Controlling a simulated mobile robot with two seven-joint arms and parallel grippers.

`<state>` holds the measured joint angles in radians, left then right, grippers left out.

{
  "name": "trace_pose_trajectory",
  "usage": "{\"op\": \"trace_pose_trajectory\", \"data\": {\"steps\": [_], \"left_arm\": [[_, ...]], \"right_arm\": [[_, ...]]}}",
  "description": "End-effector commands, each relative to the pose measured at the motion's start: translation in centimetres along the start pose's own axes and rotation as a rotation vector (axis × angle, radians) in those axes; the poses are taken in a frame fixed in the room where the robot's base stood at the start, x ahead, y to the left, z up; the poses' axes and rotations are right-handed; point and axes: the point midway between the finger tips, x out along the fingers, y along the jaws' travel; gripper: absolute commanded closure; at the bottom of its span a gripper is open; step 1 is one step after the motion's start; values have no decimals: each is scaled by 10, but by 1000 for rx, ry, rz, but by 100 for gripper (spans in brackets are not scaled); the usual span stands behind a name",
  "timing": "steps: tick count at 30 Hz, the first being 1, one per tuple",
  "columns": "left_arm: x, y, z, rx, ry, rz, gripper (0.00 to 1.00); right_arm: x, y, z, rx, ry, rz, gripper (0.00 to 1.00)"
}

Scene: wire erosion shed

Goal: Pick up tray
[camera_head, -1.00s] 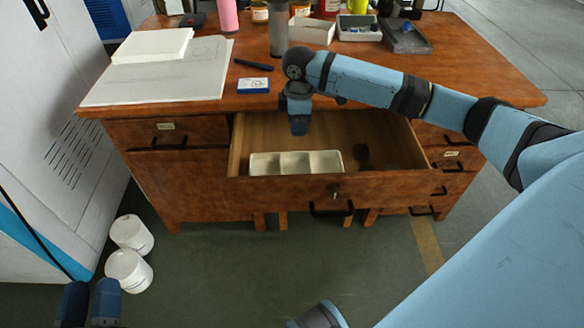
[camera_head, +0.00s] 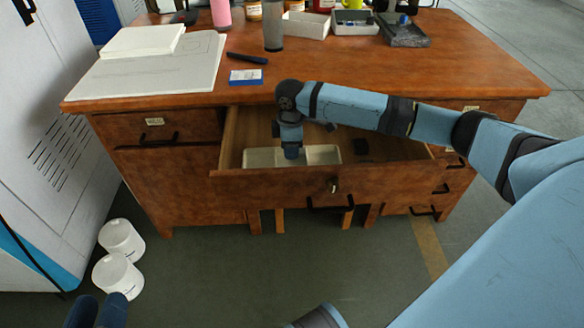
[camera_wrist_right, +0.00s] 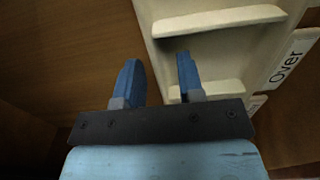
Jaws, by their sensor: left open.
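The cream tray (camera_head: 324,154) with dividers lies in the open desk drawer. In the right wrist view the tray (camera_wrist_right: 215,65) fills the upper right, with a label reading "Over" on one side. My right gripper (camera_head: 291,153) points down into the drawer at the tray. In the right wrist view its fingers (camera_wrist_right: 158,70) are apart, one over the wooden drawer floor and one over the tray's inside, with a tray wall between them. Whether they touch the wall I cannot tell. My left gripper (camera_head: 97,312) is open and empty at the lower left, away from the desk.
The drawer (camera_head: 290,188) has a raised wooden front with a key in it. The desktop (camera_head: 330,70) holds papers, a pen, a cup and boxes. Two white tubs (camera_head: 118,275) stand on the floor at left.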

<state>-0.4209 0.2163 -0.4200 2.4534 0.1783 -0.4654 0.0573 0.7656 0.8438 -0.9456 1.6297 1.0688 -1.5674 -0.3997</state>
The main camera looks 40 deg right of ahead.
Motion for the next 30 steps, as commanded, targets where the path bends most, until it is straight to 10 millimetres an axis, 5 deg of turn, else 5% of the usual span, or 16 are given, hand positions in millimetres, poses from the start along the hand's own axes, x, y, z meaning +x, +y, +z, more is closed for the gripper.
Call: {"op": "trace_pose_trajectory", "data": {"steps": [3,8,22,30], "left_arm": [[0,0,-1,0,1,0,57],[0,0,-1,0,1,0,57],[0,1,-5,1,9,-1,57],[-3,5,-31,1,88,-10,57]], "right_arm": [[-1,0,0,0,0,0,65],[-1,0,0,0,0,0,100],[-7,0,0,0,0,0,100],[-48,0,0,-1,2,1,100]]}}
